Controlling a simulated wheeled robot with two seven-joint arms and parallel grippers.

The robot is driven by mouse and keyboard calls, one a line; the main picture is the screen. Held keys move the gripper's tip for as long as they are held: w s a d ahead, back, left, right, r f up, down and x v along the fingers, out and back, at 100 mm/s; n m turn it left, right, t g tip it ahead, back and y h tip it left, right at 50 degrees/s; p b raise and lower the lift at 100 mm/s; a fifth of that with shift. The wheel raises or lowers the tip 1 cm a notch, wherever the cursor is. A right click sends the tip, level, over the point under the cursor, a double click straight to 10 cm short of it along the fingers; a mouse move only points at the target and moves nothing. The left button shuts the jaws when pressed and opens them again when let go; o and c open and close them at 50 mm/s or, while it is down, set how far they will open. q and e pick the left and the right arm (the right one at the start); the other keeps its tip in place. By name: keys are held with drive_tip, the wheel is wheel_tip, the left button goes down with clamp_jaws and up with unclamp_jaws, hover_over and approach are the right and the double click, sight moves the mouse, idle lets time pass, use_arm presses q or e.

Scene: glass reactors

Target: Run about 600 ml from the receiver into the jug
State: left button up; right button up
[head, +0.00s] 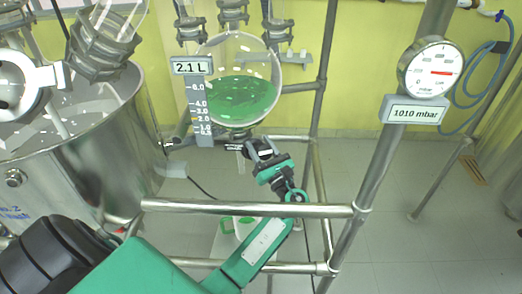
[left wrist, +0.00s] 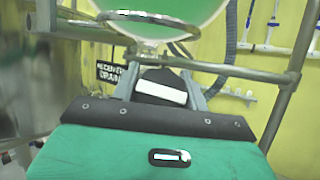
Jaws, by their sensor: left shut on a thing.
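The receiver (head: 240,95) is a round glass vessel holding green liquid in its lower half. Its tag (head: 191,66) reads 2.1 L, above a grey level scale (head: 203,112). My left gripper (head: 262,152) is just below it at the drain, shut on the drain valve handle, which shows dark with a white face between the fingers in the left wrist view (left wrist: 162,88). A "receiver drain" label (left wrist: 110,73) is beside it. A pale jug (head: 241,232) with some green showing is low beneath the receiver, mostly hidden by the rail and my arm. My right gripper is out of view.
Steel frame rails (head: 250,208) cross in front of the jug and beside my arm. A large steel vessel (head: 85,160) stands at the left. A gauge (head: 432,68) with a 1010 mbar tag (head: 414,110) is on the right post.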

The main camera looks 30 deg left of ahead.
use_arm(q)
drive_tip(key=n+g+b, duration=0.1)
drive_tip(key=n+g+y+b, duration=0.1)
drive_tip(key=shift+f+n+g, duration=0.3)
drive_tip(key=shift+f+n, duration=0.05)
drive_tip(key=shift+n, duration=0.05)
drive_tip(key=n+g+b, duration=0.2)
drive_tip(key=n, duration=0.1)
drive_tip(key=n+g+b, duration=0.2)
drive_tip(key=g, duration=0.1)
drive_tip(key=n+g+b, duration=0.2)
drive_tip(key=n, duration=0.1)
drive_tip(key=shift+s+a+r+n+g, duration=0.1)
drive_tip(key=shift+s+n+g, duration=0.2)
drive_tip(key=shift+s+g, duration=0.1)
drive_tip(key=n+g+h+b, duration=0.1)
drive_tip(key=n+g, duration=0.1)
drive_tip(key=shift+n, duration=0.4)
drive_tip(key=shift+s+r+n+g+h+b, duration=0.1)
drive_tip(key=shift+n+g+h+b, duration=0.2)
drive_tip(key=shift+n+g+b, duration=0.2)
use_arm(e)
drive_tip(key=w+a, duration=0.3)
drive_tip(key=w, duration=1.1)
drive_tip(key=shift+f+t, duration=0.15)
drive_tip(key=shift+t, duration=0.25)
use_arm(q)
drive_tip(key=o, duration=1)
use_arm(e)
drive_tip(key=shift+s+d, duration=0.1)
